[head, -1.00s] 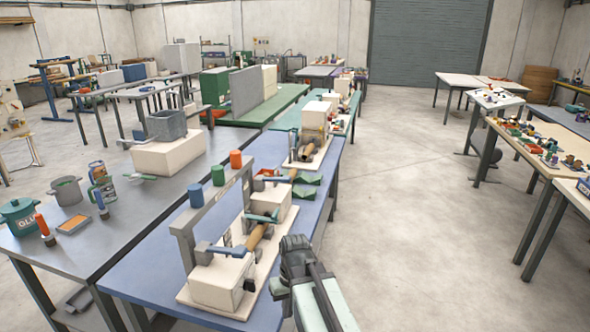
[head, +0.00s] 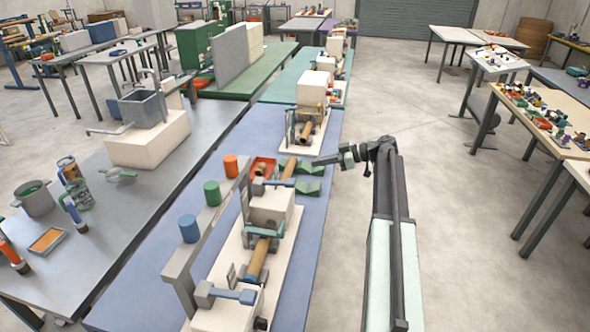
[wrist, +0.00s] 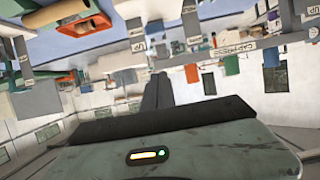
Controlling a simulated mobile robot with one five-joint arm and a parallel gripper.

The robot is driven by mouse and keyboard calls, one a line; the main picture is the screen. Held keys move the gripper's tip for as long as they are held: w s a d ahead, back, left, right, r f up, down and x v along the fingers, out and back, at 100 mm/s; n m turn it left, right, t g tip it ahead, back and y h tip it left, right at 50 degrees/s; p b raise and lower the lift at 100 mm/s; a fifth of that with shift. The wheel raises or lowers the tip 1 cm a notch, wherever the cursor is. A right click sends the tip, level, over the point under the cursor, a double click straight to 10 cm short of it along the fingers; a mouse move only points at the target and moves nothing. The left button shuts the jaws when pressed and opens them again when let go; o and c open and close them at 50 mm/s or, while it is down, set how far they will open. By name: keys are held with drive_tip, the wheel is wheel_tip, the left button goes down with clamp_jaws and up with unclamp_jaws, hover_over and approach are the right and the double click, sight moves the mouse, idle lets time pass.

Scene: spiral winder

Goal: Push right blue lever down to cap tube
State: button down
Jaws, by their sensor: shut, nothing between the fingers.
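The winder on the blue table has cream blocks on a long cream base (head: 283,262), with a wooden tube (head: 257,262) between them. One blue lever (head: 232,294) lies roughly level at the near block. Another blue-handled lever (head: 274,183) lies roughly level at the far block. I cannot tell from the head view alone which one is the right lever. My gripper (head: 322,161) is shut and empty, beyond and right of the far lever, apart from it, near the table's right edge. In the wrist view the dark fingers (wrist: 158,78) point upward in the picture; neither lever is clearly identifiable there.
Green V-shaped blocks (head: 308,187) lie close below my gripper. A grey rail (head: 208,225) with blue, green and orange cylinders stands left of the winder. Another cream-block machine (head: 312,90) stands farther back. Open floor lies to the right.

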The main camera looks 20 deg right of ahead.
drive_tip(key=shift+s, duration=0.1)
drive_tip(key=b, duration=0.4)
hover_over(294, 180)
wheel_tip(294, 180, down, 4)
drive_tip(key=shift+a+f, duration=0.1)
drive_tip(key=shift+f, duration=0.05)
drive_tip(key=f+b, duration=0.2)
drive_tip(key=b, duration=0.1)
drive_tip(key=shift+s+d+f, duration=0.25)
drive_tip(key=shift+d+f, duration=0.05)
drive_tip(key=shift+f, duration=0.1)
drive_tip(key=shift+s+f+b, duration=0.1)
drive_tip(key=shift+f+b, duration=0.25)
drive_tip(key=shift+b, duration=0.05)
